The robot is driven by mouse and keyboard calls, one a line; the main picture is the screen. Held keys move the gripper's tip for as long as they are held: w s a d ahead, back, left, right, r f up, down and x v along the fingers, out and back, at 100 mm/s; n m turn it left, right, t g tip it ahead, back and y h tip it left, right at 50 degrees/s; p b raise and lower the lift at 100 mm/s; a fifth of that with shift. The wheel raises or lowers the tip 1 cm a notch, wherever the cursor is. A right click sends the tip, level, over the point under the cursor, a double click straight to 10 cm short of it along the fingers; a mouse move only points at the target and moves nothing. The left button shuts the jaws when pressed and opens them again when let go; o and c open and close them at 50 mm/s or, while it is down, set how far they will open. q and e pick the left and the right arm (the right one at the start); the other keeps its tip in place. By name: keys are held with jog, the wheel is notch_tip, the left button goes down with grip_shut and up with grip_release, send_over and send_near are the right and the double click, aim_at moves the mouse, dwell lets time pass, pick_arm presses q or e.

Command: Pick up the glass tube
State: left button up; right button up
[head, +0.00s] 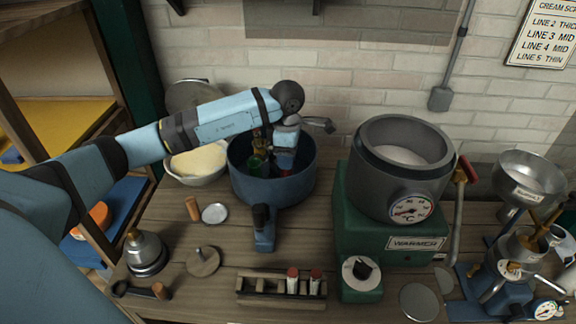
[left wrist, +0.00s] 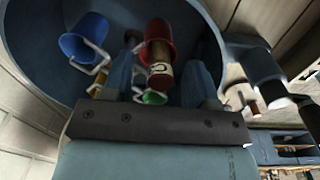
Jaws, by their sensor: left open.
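My left gripper (head: 282,162) reaches down into a round blue drum (head: 245,187) in the head view. In the left wrist view my left gripper (left wrist: 160,75) is open, one finger on each side of an amber glass tube (left wrist: 160,76) with a pale mark. That tube stands in or against a red cup (left wrist: 158,32). A blue cup (left wrist: 82,40) and a green cup (left wrist: 153,98) are also in the drum. Another amber piece shows beside the blue cup. I cannot tell whether the fingers touch the tube. My right gripper is not in view.
A wooden rack (head: 262,286) with two red-topped tubes (head: 304,281) stands at the front. The green warmer (head: 370,235) with its grey pot is right of the drum. A bowl of cream (head: 199,165) is at its left, and a steel funnel (head: 530,173) stands far right.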

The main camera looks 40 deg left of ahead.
pick_arm(q)
grip_shut()
jog(key=shift+r, duration=0.15)
notch_tip(320, 180, up, 20)
dwell(0.6)
